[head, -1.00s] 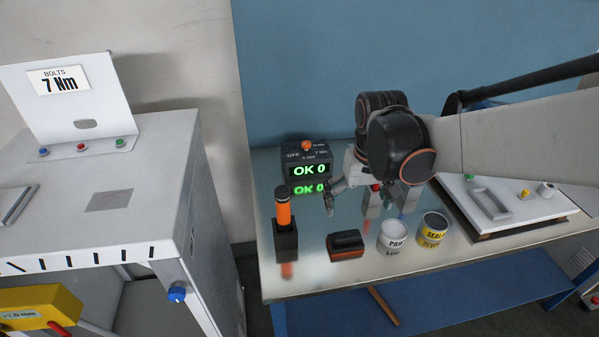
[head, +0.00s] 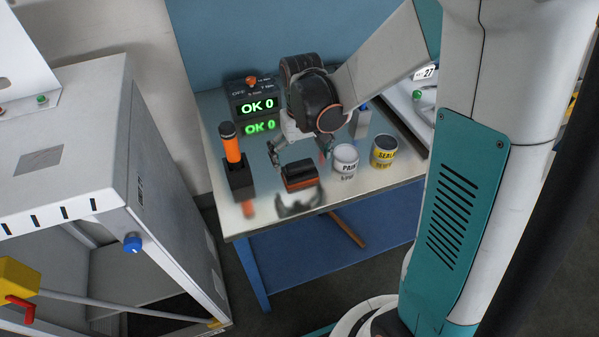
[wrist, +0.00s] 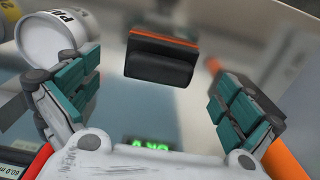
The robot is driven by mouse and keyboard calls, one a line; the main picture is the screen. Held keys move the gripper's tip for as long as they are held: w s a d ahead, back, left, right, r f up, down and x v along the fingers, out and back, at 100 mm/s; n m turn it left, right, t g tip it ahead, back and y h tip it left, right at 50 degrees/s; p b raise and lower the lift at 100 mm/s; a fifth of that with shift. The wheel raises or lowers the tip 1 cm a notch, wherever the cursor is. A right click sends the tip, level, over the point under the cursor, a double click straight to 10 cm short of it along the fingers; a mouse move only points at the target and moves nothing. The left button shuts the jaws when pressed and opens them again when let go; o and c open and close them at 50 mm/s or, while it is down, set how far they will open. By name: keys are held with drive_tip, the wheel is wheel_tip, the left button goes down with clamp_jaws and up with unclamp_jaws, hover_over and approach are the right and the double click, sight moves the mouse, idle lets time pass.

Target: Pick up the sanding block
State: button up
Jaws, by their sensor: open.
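The sanding block (head: 301,177), black on top with an orange-red layer below, sits on the shiny table near its front edge. In the wrist view the sanding block (wrist: 160,59) is at the top middle, beyond and between the fingertips. My gripper (head: 297,152) is open and empty, just above and behind the block in the head view. Its teal-padded fingers (wrist: 158,98) are spread wide in the wrist view, with the block apart from both.
A paint can (head: 344,162) and a yellow sealer can (head: 384,151) stand right of the block. A black holder (head: 239,182) with an orange-handled tool (head: 231,147) stands left. A display box (head: 252,97) reading OK 0 is behind. The table's front edge is close.

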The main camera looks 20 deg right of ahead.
sight(300, 163)
drive_tip(key=f, duration=0.1)
drive_tip(key=f+b, duration=0.1)
drive_tip(key=f, duration=0.1)
drive_tip(key=f+b, duration=0.1)
drive_tip(key=f, duration=0.1)
drive_tip(key=shift+w+f, duration=0.15)
drive_tip(key=shift+w, duration=0.1)
drive_tip(key=c, duration=1.3)
wheel_tip(300, 163, up, 20)
drive_tip(key=p, duration=0.6)
drive_tip(key=o, duration=0.4)
drive_tip(key=shift+c, duration=0.2)
drive_tip(key=shift+a, duration=0.1)
